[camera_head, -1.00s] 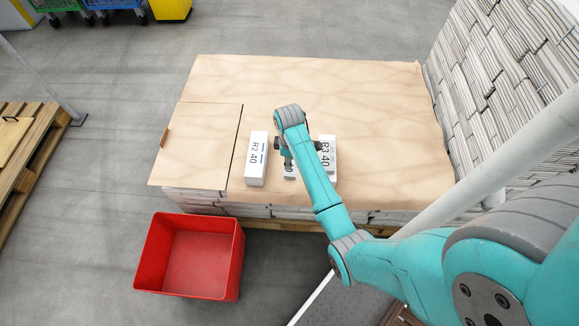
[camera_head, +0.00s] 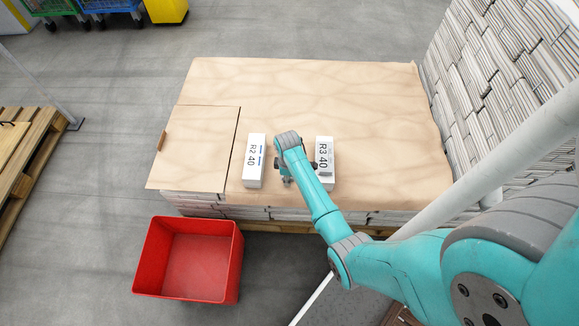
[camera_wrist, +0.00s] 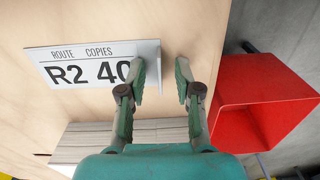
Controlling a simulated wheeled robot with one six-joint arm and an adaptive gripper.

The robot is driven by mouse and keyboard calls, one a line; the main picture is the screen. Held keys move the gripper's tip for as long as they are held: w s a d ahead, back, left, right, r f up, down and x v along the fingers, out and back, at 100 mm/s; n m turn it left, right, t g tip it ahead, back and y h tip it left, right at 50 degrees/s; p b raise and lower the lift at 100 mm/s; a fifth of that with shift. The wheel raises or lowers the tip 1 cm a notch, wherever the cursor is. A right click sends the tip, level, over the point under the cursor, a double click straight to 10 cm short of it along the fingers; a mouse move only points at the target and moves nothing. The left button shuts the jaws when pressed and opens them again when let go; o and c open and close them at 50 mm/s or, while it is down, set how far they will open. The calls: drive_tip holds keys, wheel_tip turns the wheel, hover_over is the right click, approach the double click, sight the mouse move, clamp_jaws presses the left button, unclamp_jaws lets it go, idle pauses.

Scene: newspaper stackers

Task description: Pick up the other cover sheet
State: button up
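A tan cover sheet (camera_head: 200,148) with a small wooden tab on its left edge lies on the left front of the newspaper stack. A larger tan sheet (camera_head: 320,95) covers the rest of the stack. A white R2 40 label (camera_head: 255,160) stands beside the smaller sheet's right edge; it also shows in the wrist view (camera_wrist: 90,62). A white R3 40 label (camera_head: 324,155) is to the right. My gripper (camera_head: 284,174) is between the labels, near the front edge. In the wrist view my gripper (camera_wrist: 162,75) is open, with its left finger close to the R2 40 label's end.
A red bin (camera_head: 190,258) stands on the floor in front; it also shows in the wrist view (camera_wrist: 265,100). Tall newspaper stacks (camera_head: 480,90) rise on the right. A wooden pallet (camera_head: 30,160) is at the far left. Open floor lies behind and left of the stack.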

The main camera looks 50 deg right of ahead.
clamp_jaws()
drive_tip(key=shift+r, duration=0.1)
